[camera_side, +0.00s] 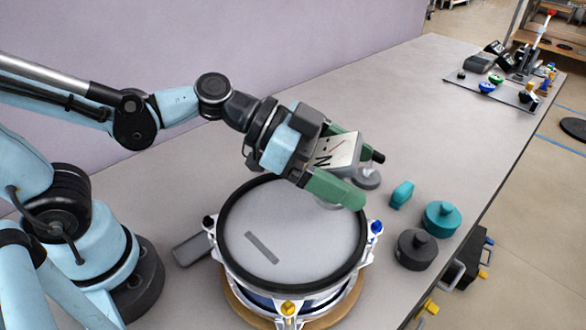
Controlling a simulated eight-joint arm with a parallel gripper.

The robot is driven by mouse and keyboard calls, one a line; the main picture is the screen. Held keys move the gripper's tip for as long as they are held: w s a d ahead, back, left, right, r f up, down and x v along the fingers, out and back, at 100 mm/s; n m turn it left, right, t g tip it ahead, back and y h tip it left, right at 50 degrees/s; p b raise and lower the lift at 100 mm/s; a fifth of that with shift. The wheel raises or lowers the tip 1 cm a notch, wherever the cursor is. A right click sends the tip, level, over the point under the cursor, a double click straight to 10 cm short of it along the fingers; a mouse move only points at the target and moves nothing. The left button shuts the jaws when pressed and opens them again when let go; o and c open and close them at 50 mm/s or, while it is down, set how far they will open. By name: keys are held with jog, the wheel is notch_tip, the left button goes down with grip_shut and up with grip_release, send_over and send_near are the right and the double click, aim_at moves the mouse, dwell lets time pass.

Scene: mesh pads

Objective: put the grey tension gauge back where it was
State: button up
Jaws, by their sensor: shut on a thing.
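The drum (298,224) has a pale grey head and a black hoop. A pale rounded edge shows just under the lower finger; I cannot tell whether it belongs to the gauge or touches the head. The lower finger hides part of the gauge.
A dark grey strip (262,247) lies on the drumhead. A grey flat piece (192,250) lies left of the drum. Right of it are a grey knobbed disc (368,179), a teal block (402,195), a teal knobbed piece (442,218) and a dark knobbed piece (417,250).

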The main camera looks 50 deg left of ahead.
jog(key=w+a+f, duration=0.1)
jog(key=w+a, duration=0.2)
jog(key=w, duration=0.3)
jog(key=w+a+m+g, duration=0.1)
jog(key=w+a, duration=0.2)
jog(key=w, duration=0.3)
jog(key=w+a+f, duration=0.1)
jog(key=w+a, duration=0.3)
jog(key=w, duration=0.3)
jog(key=w+a+f+h, duration=0.1)
jog(key=w+a+f, duration=0.3)
jog(key=a, duration=0.2)
jog(key=shift+m+g, duration=0.3)
jog(key=f, duration=1)
jog(key=shift+s+a, duration=0.15)
jog(key=shift+s, duration=0.1)
jog(key=shift+f, duration=0.1)
jog(key=o, duration=1.2)
